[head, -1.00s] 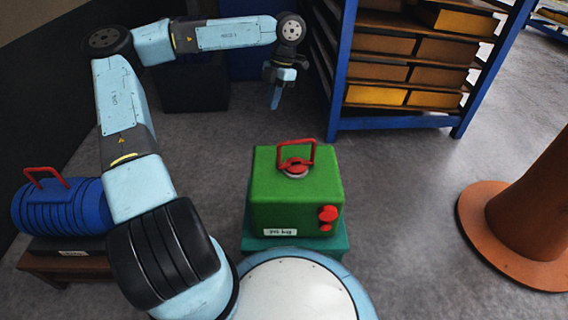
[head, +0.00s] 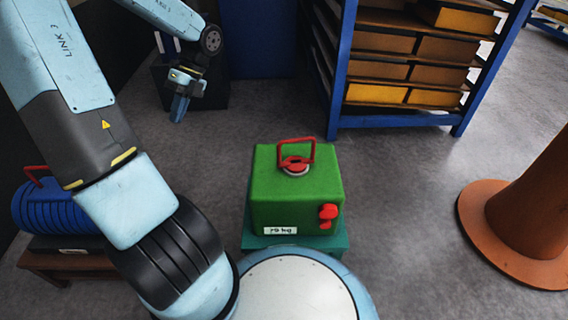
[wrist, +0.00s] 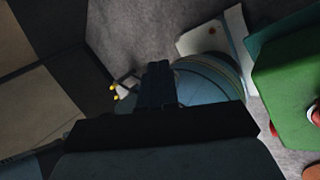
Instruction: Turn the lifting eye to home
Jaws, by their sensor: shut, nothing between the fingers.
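A green casting (head: 297,187) stands on a teal base (head: 294,243) in front of me in the head view. A red lifting eye (head: 297,155), a squared loop on a round swivel with a pale ring, stands up from its top. Red knobs (head: 328,215) and a weight label are on its front face. My gripper (head: 179,110) hangs fingers down in the head view, well to the left of the casting and beyond it, touching nothing. Its fingers are shut and empty. The wrist view shows the green casting (wrist: 290,80) at its right edge; the eye is hardly visible there.
A blue ribbed casting (head: 60,208) with a red handle sits on a low stand at the left, partly behind my arm. A blue rack (head: 340,80) with boxes stands at the back. An orange flanged column (head: 520,235) is at right. Floor around the casting is clear.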

